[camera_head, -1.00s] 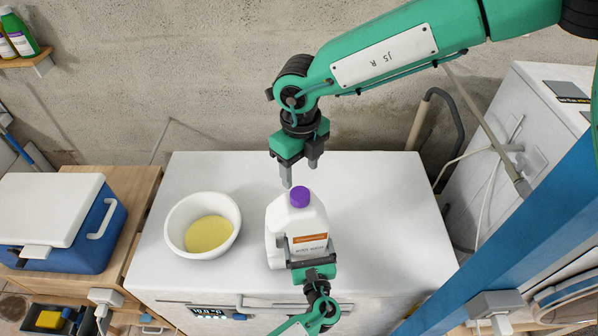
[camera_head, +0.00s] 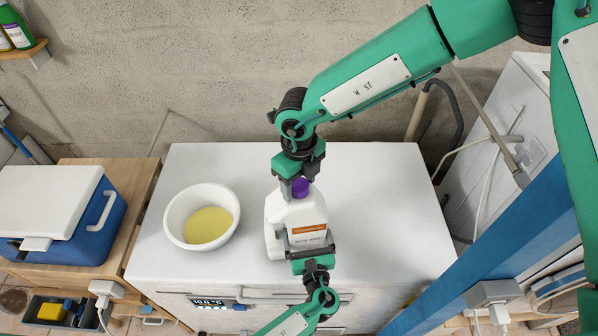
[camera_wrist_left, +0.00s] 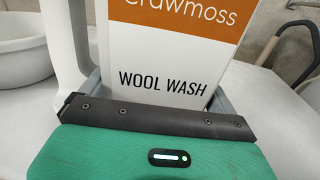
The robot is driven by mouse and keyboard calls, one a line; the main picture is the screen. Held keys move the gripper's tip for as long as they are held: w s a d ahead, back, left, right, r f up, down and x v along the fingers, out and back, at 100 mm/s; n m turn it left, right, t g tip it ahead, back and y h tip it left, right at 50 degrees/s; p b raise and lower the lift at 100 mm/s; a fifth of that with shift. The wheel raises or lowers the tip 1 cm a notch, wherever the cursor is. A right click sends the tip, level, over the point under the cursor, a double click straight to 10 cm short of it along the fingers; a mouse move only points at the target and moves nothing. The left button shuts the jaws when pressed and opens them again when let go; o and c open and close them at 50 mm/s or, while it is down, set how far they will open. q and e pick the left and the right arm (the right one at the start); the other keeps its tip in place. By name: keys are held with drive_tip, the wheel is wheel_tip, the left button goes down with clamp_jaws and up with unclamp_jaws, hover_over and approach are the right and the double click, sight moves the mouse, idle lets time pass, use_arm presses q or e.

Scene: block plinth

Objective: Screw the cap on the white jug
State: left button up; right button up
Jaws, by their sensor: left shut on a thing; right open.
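The white jug (camera_head: 291,222) stands upright on the white machine top, its orange label facing the front. Its purple cap (camera_head: 301,188) is on the neck; the head view does not show how tightly it sits. My left gripper (camera_head: 311,252) is shut on the lower front of the jug; the left wrist view shows the jug's "WOOL WASH" label (camera_wrist_left: 165,60) between the fingers. My right gripper (camera_head: 293,182) is open, pointing down at the cap, its fingers beside the cap and partly hiding it. I cannot tell whether they touch the cap.
A white bowl (camera_head: 178,215) with yellow contents stands left of the jug. A blue cooler with a white lid (camera_head: 85,235) sits on a wooden cabinet further left. A blue post (camera_head: 475,260) rises at the right. The machine top (camera_head: 385,210) right of the jug is clear.

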drive_tip(key=c, duration=1)
drive_tip(key=o, duration=1.2)
wheel_tip(320, 180, up, 7)
drive_tip(key=shift+r, duration=0.2)
